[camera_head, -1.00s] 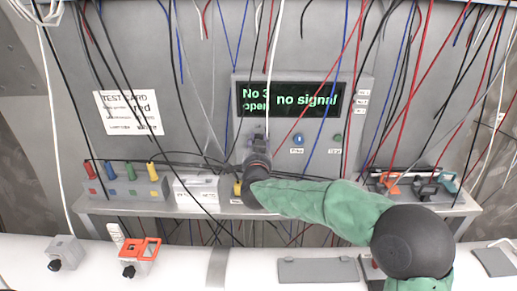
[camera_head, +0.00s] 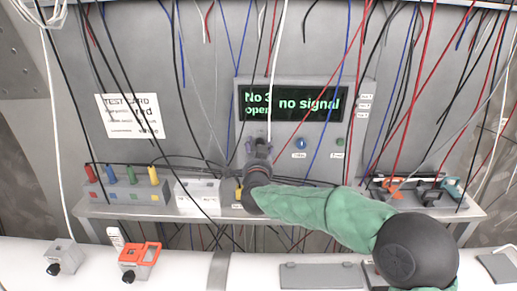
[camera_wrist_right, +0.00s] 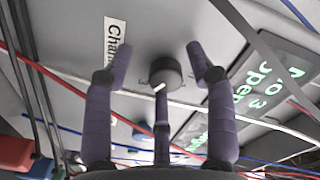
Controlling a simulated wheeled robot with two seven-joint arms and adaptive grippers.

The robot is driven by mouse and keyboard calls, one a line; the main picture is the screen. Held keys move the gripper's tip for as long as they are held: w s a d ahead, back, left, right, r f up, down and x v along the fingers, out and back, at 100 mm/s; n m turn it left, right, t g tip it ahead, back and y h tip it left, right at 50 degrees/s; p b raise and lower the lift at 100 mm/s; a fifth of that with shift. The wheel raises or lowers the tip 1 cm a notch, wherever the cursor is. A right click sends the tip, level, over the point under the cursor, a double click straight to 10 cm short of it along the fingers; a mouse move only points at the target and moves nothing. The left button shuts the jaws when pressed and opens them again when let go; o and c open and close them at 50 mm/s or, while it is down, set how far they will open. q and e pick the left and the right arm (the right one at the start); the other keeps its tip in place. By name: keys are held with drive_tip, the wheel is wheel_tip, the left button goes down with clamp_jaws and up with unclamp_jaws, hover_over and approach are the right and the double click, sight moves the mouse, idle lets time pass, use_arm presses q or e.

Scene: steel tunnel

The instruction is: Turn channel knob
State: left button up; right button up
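The channel knob (camera_wrist_right: 165,75) is a dark round knob with a white mark, on the grey panel under a partly visible label starting "Chan" (camera_wrist_right: 115,42). My right gripper (camera_wrist_right: 164,66) is open in the right wrist view. Two purple-grey fingers stand either side of the knob with gaps, and the third is in front of its lower edge. In the head view my right gripper (camera_head: 258,150) reaches the panel just under the screen (camera_head: 290,103) and hides the knob. The screen reads "No 3 open" and "no signal". My left gripper is not in view.
Cables hang across the panel (camera_head: 200,60), several near my right arm. A shelf (camera_head: 130,210) below carries coloured plugs (camera_head: 122,175) and a white box (camera_head: 197,195). A blue button (camera_head: 301,144) sits right of my gripper.

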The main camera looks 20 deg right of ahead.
drive_tip(key=shift+r, duration=0.1)
drive_tip(key=v, duration=1.2)
drive_tip(key=shift+f, duration=0.2)
